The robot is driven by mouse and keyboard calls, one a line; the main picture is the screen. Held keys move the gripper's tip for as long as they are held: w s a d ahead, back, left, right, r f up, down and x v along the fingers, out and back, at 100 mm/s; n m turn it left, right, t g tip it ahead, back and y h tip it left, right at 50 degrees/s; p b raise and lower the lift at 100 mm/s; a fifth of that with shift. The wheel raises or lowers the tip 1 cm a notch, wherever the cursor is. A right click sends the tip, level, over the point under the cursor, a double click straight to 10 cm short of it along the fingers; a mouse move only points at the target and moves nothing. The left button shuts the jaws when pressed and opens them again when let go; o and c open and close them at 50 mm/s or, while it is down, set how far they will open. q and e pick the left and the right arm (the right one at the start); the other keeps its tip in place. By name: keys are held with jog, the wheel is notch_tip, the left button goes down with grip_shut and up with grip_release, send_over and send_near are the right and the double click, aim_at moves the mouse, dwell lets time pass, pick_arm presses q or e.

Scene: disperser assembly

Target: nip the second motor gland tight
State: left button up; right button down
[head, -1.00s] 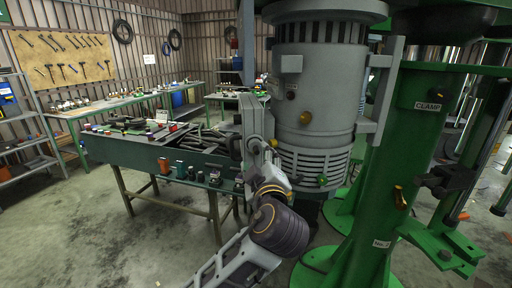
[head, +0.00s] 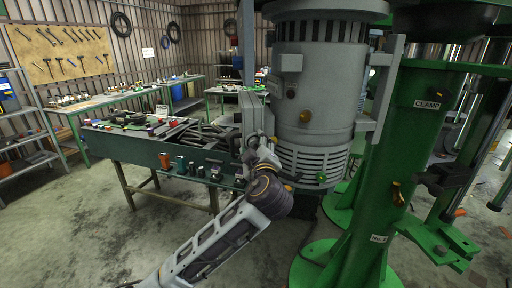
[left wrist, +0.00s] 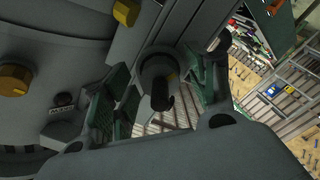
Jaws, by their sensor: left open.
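The motor (head: 315,90) is a large grey upright cylinder with a slotted lower band, beside the green stand. A grey box (head: 252,118) is on its left side. My left gripper (head: 250,150) is at the lower end of this box, partly hidden by my wrist. In the left wrist view my left gripper (left wrist: 160,92) is open, a finger on each side of a round grey gland (left wrist: 158,68) with a dark stub. I cannot tell whether the fingers touch it. A yellow fitting (left wrist: 126,12) and an orange-yellow knob (left wrist: 15,80) are nearby. My right gripper is not in view.
The green stand (head: 372,200), labelled CLAMP, rises right of the motor. A green bench (head: 135,150) with dark parts and small containers stands to the left. A tool board (head: 60,50) hangs behind. The floor at lower left is clear.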

pick_arm(q)
jog(key=shift+c, duration=1.2)
jog(key=c, duration=0.8)
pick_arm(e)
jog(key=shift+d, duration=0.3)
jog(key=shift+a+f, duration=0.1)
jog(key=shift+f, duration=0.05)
